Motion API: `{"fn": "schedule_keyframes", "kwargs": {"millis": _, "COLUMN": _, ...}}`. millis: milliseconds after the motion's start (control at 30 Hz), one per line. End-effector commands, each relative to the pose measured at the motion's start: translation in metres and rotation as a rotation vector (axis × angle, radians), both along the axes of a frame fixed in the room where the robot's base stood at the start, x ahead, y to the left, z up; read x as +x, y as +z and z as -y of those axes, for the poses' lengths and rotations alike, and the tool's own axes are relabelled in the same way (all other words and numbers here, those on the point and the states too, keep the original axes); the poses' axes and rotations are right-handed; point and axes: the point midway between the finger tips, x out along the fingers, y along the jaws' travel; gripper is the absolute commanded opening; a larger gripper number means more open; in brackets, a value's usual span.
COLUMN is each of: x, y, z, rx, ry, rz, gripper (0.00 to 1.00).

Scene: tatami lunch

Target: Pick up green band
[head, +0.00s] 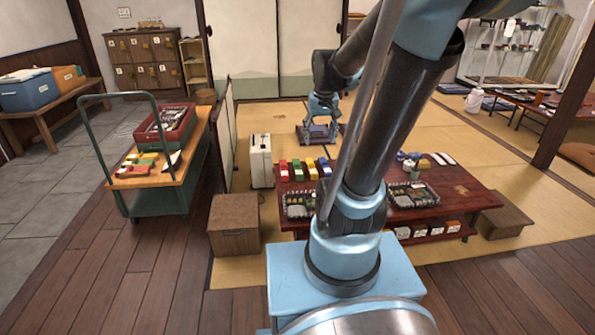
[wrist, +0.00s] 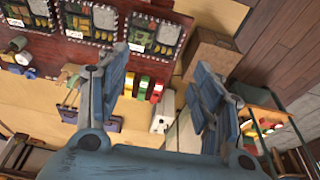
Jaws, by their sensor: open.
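Red, green, yellow and blue pieces stand in a row at the left end of the low dark red table (head: 465,190). The green piece (head: 297,168) there is second from the left, between the red and yellow ones. In the head view, my gripper (head: 320,108) is beyond the table, apart from the row.
A green cart (head: 163,198) at left carries a red tray and several coloured pieces. A brown box (head: 234,222) and a white case (head: 261,160) stand left of the table. Black trays (head: 407,196) lie on the table. Open tatami (head: 440,135) lies behind it.

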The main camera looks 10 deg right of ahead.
Motion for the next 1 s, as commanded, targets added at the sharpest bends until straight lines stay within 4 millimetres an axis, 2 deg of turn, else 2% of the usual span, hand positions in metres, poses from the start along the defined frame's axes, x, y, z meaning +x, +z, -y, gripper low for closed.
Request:
{"fn": "schedule_keyframes", "kwargs": {"millis": 33, "x": 0.016, "y": 0.002, "z": 0.000, "rx": 0.000, "ry": -0.001, "rz": 0.003, "gripper": 0.60}}
{"fn": "schedule_keyframes", "kwargs": {"millis": 233, "x": 0.074, "y": 0.004, "z": 0.001, "rx": 0.001, "ry": -0.003, "rz": 0.018, "gripper": 0.60}}
{"fn": "schedule_keyframes", "kwargs": {"millis": 467, "x": 0.142, "y": -0.005, "z": 0.001, "rx": 0.002, "ry": -0.005, "rz": 0.036, "gripper": 0.60}}
{"fn": "schedule_keyframes", "kwargs": {"millis": 767, "x": 0.229, "y": -0.034, "z": 0.002, "rx": 0.003, "ry": -0.007, "rz": 0.059, "gripper": 0.60}}
{"fn": "schedule_keyframes", "kwargs": {"millis": 1000, "x": 0.296, "y": -0.071, "z": 0.003, "rx": 0.004, "ry": -0.009, "rz": 0.077, "gripper": 0.60}}
